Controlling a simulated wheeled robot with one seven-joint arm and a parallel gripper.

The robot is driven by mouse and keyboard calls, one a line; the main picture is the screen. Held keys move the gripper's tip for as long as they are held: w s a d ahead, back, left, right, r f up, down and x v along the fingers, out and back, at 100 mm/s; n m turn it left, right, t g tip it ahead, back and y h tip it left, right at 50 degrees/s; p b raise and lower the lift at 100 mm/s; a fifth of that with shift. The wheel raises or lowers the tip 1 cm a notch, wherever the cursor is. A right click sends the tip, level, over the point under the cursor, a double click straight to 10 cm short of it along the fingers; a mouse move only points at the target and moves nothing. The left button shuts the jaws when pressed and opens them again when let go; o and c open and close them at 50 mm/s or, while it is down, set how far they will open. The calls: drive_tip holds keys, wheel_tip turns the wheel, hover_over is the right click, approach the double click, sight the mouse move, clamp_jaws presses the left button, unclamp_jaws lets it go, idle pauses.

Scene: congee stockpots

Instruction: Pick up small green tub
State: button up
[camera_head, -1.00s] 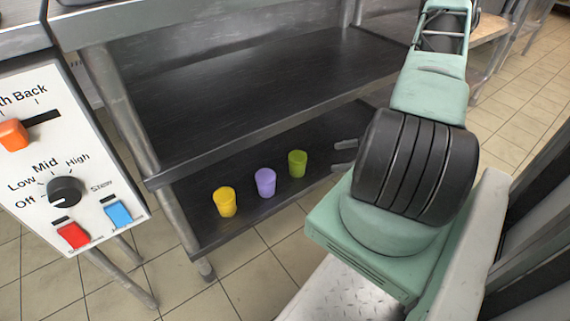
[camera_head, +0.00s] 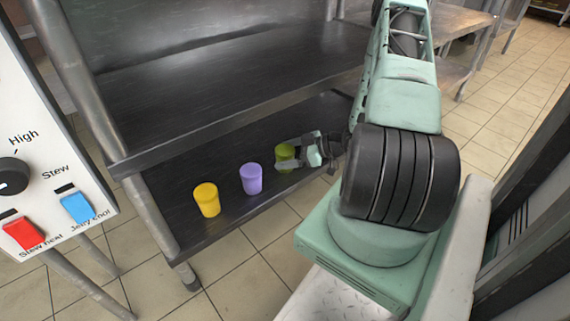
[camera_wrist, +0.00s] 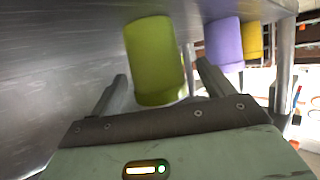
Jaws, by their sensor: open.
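The small green tub (camera_head: 284,152) stands on the lower dark shelf, at the right end of a row of three tubs. My gripper (camera_head: 287,157) is at the green tub and partly hides it in the head view. In the wrist view the green tub (camera_wrist: 153,60) stands just ahead, roughly between the tips of my open gripper (camera_wrist: 162,84). The left finger is beside its lower left and the right finger is to its right. I cannot tell whether either finger touches it.
A purple tub (camera_head: 251,179) and a yellow tub (camera_head: 207,199) stand left of the green one on the lower shelf (camera_head: 240,213). The upper shelf (camera_head: 230,85) lies above. A metal leg (camera_head: 155,222) and a control panel (camera_head: 40,190) are at the left.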

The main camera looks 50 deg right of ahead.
drive_tip(key=shift+b+x, duration=0.55)
drive_tip(key=shift+x, duration=0.8)
drive_tip(key=c, duration=1.2)
drive_tip(key=shift+o, duration=0.2)
